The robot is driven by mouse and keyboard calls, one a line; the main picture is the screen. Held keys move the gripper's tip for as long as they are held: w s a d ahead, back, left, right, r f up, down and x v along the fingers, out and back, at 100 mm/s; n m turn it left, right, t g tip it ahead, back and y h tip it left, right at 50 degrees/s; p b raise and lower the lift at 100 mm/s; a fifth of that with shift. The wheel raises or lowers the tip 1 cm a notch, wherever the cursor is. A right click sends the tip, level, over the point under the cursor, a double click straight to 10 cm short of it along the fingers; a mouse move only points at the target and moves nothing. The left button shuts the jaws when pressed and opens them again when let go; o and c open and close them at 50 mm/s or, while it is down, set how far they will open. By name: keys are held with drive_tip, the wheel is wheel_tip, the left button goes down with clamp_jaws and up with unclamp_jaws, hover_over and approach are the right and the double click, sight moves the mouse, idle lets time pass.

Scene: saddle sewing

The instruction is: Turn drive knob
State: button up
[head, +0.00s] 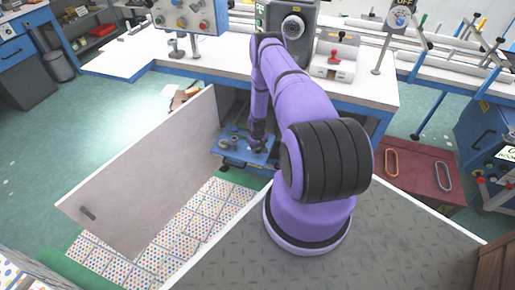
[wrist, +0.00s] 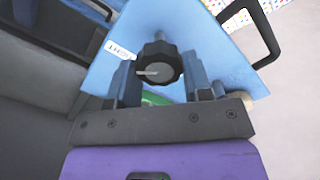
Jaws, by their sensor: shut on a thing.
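The drive knob (wrist: 160,65) is black and ribbed, with a pale pointer line towards the left, and sits on a blue panel (wrist: 205,35). In the wrist view, the two fingers of my gripper (wrist: 159,78) stand on either side of the knob and are shut on it. A metal shaft shows just above the knob. In the head view, my gripper (head: 257,141) is low over the blue panel (head: 237,153) under the white table; the knob itself is too small and hidden to make out there.
A white door panel (head: 150,175) with a black handle stands open left of my arm. A white label (wrist: 119,50) is beside the knob, and a black handle (wrist: 266,38) is at the panel's right. The white table (head: 350,83) overhangs behind. A red box (head: 418,180) is right.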

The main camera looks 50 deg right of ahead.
sight(257, 148)
drive_tip(key=shift+w, duration=0.1)
drive_tip(key=o, duration=0.9)
drive_tip(key=shift+r, duration=0.1)
wheel_tip(257, 148, up, 11)
drive_tip(key=shift+f, duration=0.2)
